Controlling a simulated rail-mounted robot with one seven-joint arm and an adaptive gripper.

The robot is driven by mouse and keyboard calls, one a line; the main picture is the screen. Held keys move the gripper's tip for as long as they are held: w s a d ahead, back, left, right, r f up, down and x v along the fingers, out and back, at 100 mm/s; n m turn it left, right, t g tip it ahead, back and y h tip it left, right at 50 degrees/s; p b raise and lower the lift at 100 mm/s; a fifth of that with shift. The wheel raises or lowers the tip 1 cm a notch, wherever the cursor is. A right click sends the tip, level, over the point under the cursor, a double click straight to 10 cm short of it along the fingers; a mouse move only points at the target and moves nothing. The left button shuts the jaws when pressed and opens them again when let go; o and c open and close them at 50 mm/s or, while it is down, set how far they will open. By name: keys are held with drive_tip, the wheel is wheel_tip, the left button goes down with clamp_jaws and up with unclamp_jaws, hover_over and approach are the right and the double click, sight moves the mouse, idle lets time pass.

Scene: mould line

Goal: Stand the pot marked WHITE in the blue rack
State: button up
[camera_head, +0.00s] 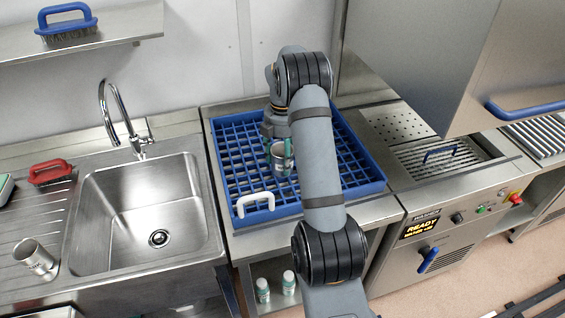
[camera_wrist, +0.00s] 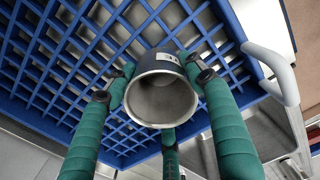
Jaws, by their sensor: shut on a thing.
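My gripper (camera_head: 279,163) is shut on a metal pot (camera_head: 281,150), its green fingers around the pot's sides. In the wrist view the pot (camera_wrist: 161,98) has its open mouth facing the camera, with a small pale label at its upper edge; I cannot read the marking. The blue rack (camera_head: 378,188), an open grid with a white handle (camera_head: 255,203) at its front, lies below the pot. The rack's grid also fills much of the wrist view (camera_wrist: 60,62). The pot is over the rack's middle; I cannot tell whether its base touches the grid.
A second metal pot (camera_head: 36,259) is on the drainboard left of the sink (camera_head: 150,212), near a red brush (camera_head: 50,171). A tall tap (camera_head: 117,112) stands behind the sink. A washer unit with a raised hood (camera_head: 430,60) is right of the rack. Visible rack cells look empty.

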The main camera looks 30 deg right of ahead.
sight(282, 166)
drive_tip(key=shift+f+p, duration=0.3)
drive_tip(key=shift+f, duration=1.1)
drive_tip(key=shift+f, duration=0.2)
drive_tip(key=o, duration=1.2)
drive_tip(key=shift+o, duration=0.4)
drive_tip(key=shift+r, duration=0.15)
wheel_tip(282, 166, up, 12)
drive_tip(key=b, duration=0.1)
